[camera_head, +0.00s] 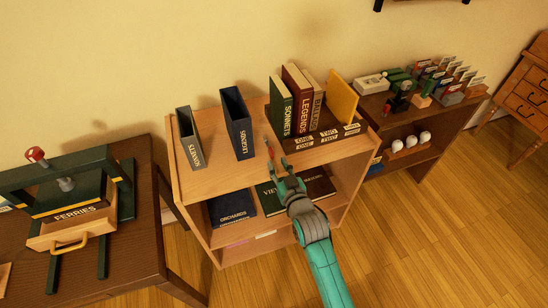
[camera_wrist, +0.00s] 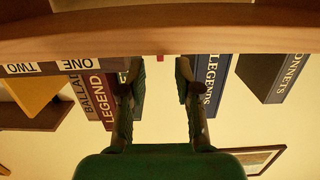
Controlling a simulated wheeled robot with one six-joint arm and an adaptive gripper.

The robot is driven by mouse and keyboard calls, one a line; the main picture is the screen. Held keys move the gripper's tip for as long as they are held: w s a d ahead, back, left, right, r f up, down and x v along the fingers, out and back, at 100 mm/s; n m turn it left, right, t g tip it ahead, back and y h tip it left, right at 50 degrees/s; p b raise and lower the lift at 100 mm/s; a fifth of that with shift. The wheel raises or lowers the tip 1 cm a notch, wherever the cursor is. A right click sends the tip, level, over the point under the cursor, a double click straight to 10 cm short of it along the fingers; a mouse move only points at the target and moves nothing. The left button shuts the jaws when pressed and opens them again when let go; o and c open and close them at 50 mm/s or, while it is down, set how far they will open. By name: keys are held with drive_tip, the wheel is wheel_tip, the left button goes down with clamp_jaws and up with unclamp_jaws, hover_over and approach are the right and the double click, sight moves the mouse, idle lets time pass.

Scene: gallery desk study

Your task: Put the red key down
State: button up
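A small red thing (camera_head: 270,152), likely the red key, shows at my gripper's fingertips over the top of the wooden bookshelf (camera_head: 225,190). In the wrist view only a tiny red bit (camera_wrist: 160,58) shows, at the board's edge; the rest is hidden. My gripper (camera_head: 275,154) is at the front of the shelf top. In the wrist view its two fingers (camera_wrist: 158,72) stand apart, with a gap on each side of the red bit. I cannot tell what the red thing rests on.
Sonnets (camera_head: 190,138) and Legends (camera_head: 237,125) holders stand left on the shelf top. A book box (camera_head: 318,138) with labels stands right. More books (camera_head: 233,207) lie on the lower shelf. A table with a Ferries press (camera_head: 75,212) is left; a cluttered low shelf (camera_head: 440,128) is right.

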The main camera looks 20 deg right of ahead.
drive_tip(key=s, duration=0.6)
drive_tip(key=shift+r, duration=0.4)
drive_tip(key=s+f+g, duration=0.1)
drive_tip(key=s+f, duration=0.1)
drive_tip(key=s, duration=2.8)
drive_tip(key=s+r, duration=0.4)
drive_tip(key=s, duration=0.5)
drive_tip(key=shift+a+r+g, duration=0.25)
drive_tip(key=shift+a+g, duration=0.05)
drive_tip(key=shift+a, duration=0.15)
drive_tip(key=shift+o, duration=0.5)
drive_tip(key=shift+s+r, duration=0.25)
drive_tip(key=shift+s, duration=0.15)
drive_tip(key=shift+w, duration=0.1)
